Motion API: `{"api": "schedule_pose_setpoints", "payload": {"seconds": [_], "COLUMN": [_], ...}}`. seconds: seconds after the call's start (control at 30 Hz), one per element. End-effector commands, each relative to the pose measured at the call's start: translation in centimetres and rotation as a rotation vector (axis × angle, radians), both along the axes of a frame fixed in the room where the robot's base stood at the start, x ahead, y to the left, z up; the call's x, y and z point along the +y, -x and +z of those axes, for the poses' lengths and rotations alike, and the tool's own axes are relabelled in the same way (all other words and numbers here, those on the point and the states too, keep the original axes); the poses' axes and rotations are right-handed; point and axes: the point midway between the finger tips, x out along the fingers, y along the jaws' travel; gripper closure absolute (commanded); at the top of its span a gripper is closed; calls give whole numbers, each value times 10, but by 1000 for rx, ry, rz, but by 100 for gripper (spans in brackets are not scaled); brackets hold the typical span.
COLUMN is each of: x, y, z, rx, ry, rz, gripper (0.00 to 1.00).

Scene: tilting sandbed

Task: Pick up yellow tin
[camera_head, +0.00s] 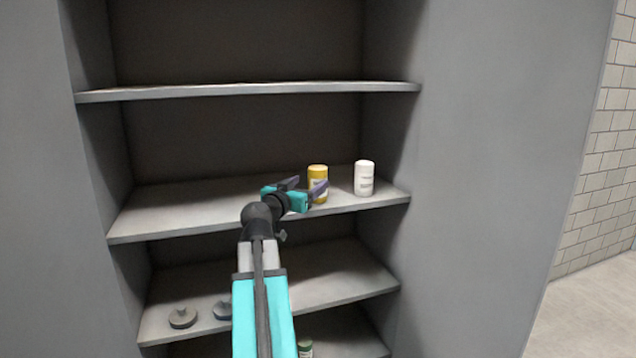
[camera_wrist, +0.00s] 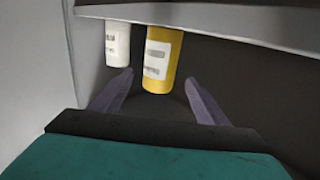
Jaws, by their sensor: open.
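The yellow tin (camera_head: 318,172) stands upright near the right part of the middle shelf in the head view. It has a pale label and its lower part is partly hidden by my gripper (camera_head: 306,187). In the wrist view the yellow tin (camera_wrist: 162,58) appears between and just beyond the two fingertips of my gripper (camera_wrist: 160,82). The fingers are spread apart, with nothing held. I cannot tell whether a finger touches the tin.
A white tin (camera_head: 364,178) stands just right of the yellow tin, also in the wrist view (camera_wrist: 117,45). The cabinet wall is close on the right. The middle shelf (camera_head: 165,212) is clear on the left. Grey discs (camera_head: 182,317) lie on the shelf below.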

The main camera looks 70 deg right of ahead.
Motion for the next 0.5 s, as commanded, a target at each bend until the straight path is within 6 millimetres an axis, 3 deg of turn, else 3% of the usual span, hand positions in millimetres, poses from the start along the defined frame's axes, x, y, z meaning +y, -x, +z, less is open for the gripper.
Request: {"api": "schedule_pose_setpoints", "payload": {"seconds": [0.13,0.5], "x": [-13,-15], "y": [1,3], "z": [1,0], "rx": [0,0], "ry": [0,0], "rz": [0,-1], "gripper": [32,32]}}
